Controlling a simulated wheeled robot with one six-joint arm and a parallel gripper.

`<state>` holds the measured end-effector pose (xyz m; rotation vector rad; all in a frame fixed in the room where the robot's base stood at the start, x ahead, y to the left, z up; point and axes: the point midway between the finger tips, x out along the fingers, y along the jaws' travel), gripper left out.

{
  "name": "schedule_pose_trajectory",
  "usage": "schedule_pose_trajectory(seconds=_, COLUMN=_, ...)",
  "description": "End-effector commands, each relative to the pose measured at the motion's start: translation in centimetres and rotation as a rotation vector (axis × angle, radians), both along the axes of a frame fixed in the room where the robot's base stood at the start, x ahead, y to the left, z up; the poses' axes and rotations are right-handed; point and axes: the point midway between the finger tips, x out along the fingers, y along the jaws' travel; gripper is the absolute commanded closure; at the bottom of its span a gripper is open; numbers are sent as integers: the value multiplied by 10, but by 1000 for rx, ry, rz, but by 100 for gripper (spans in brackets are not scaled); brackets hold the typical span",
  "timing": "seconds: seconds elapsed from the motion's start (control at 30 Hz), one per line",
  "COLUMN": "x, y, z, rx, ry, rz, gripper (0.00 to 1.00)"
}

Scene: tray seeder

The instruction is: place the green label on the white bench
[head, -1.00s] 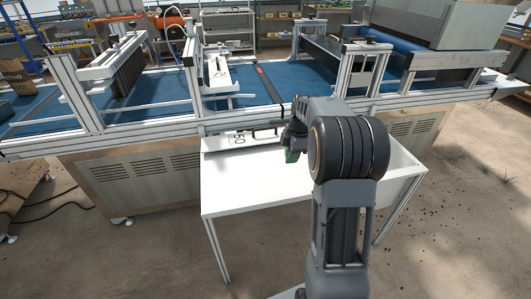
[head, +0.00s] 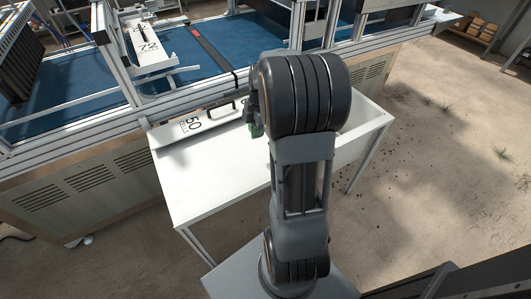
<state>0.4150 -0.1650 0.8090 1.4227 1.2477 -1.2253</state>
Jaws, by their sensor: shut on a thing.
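My gripper (head: 254,122) is above the bench's back half, mostly hidden behind my own arm. A small green piece, the green label (head: 257,130), shows at its jaws. The jaws are shut on it. I cannot tell how high the label is above the bench top.
A white plate marked 50 (head: 193,125) with a black handle lies along the bench's back edge. The seeder's metal frame and blue belt (head: 190,72) rise behind. The bench's left front is clear.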

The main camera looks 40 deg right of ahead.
Motion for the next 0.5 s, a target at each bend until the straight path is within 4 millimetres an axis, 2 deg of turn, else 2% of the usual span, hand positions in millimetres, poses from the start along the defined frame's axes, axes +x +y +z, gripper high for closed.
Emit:
schedule_pose_trajectory(seconds=0.03, x=-8, y=-2, z=-13, rx=1, ry=3, rz=-5, gripper=100)
schedule_pose_trajectory(seconds=0.2, x=-27, y=-8, z=-36, rx=1, ry=0, rz=-3, gripper=100)
schedule_pose_trajectory(seconds=0.5, x=-38, y=-11, z=-50, rx=0, ry=-1, rz=-3, gripper=100)
